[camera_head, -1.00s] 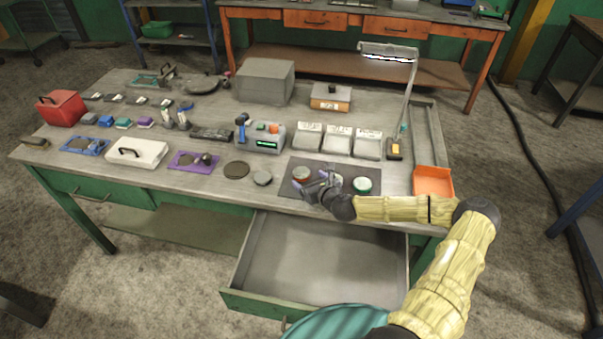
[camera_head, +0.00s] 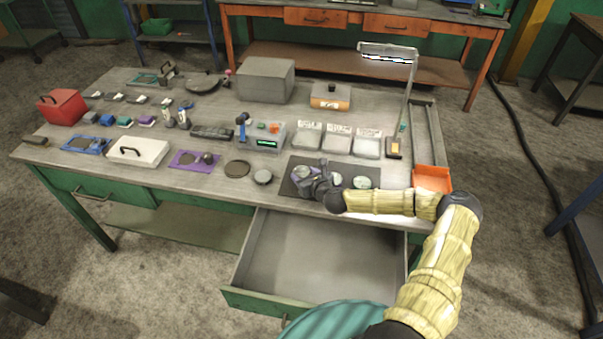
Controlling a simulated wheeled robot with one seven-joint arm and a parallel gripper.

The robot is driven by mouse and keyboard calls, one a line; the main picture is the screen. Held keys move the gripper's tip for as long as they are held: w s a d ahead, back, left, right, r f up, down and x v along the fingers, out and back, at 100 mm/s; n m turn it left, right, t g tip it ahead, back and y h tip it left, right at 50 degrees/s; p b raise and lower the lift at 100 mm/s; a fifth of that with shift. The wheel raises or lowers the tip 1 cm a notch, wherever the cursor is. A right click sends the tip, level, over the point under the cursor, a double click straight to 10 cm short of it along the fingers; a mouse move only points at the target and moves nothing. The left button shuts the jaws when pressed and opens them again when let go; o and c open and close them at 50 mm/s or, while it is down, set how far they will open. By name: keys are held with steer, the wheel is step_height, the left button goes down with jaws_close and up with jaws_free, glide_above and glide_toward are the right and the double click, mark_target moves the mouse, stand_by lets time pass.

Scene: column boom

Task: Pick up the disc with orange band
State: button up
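A dark mat (camera_head: 285,188) lies near the front edge of the workbench with several small discs on it. The left disc (camera_head: 302,172) is the one whose reddish-orange side showed earlier. Now mainly its pale top shows, and its band is hidden by my gripper. My gripper (camera_head: 306,180) is low over the mat, right at this disc on its front right side. I cannot tell whether the fingers touch or grip it. A middle disc (camera_head: 336,179) is partly behind my gripper. The right disc (camera_head: 361,182) has a pale top and greenish side.
A drawer (camera_head: 315,260) stands open below the mat. Three labelled pale trays (camera_head: 338,145) sit behind it, and a desk lamp (camera_head: 397,115) and orange bin (camera_head: 432,180) are at right.

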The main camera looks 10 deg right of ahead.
mark_target(304, 176)
steer(key=c, duration=0.7)
steer(key=shift+r, duration=0.1)
step_height(304, 176, up, 10)
steer(key=b, duration=0.1)
steer(key=shift+w, duration=0.1)
stand_by(0.6)
